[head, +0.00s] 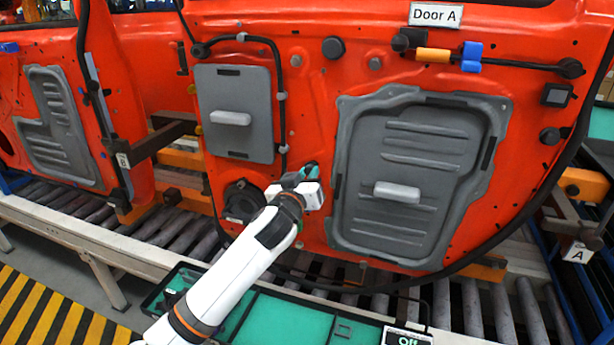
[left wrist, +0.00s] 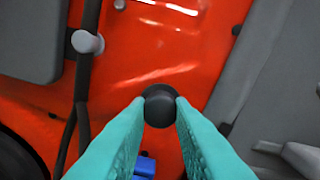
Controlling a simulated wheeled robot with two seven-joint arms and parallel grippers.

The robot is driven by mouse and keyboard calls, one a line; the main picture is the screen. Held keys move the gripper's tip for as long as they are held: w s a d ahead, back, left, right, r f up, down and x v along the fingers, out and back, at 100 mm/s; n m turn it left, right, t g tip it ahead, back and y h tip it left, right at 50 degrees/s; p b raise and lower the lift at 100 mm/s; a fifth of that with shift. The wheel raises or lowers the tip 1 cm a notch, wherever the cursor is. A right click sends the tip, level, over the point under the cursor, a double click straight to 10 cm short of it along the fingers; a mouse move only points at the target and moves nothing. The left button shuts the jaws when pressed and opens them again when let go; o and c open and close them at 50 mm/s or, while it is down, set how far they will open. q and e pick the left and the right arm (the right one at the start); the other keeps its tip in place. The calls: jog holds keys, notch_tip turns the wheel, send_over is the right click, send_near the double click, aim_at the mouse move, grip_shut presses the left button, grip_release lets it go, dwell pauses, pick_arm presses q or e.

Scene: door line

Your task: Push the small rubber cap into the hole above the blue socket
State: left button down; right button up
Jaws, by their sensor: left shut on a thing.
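My left gripper (head: 312,170) is in front of the red door panel (head: 310,105), between the two grey covers. In the left wrist view its teal fingertips (left wrist: 160,108) are shut on the small black rubber cap (left wrist: 159,96), whose round face shows. In the head view I cannot make out the cap at the fingertips. A bit of the blue socket (left wrist: 145,166) shows between the fingers, below the cap in the left wrist view. The hole above the socket is not visible; the cap and fingers may cover it. I cannot tell whether the cap touches the door. My right gripper is not in view.
A grey cover with a handle (head: 235,90) is left of the gripper; a larger grey cover (head: 345,215) is right. A black cable (head: 281,125) runs down beside the left cover. A teal-lined tray (head: 290,318) and a display reading "Off" (head: 407,338) are below, before the rollers.

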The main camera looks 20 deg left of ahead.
pick_arm(q)
jog(key=shift+w, duration=0.45)
jog(key=shift+r, duration=0.1)
jog(key=shift+w, duration=0.2)
jog(key=shift+w, duration=0.2)
dwell(0.4)
jog(key=c, duration=1.2)
grip_release()
jog(key=shift+s, duration=0.1)
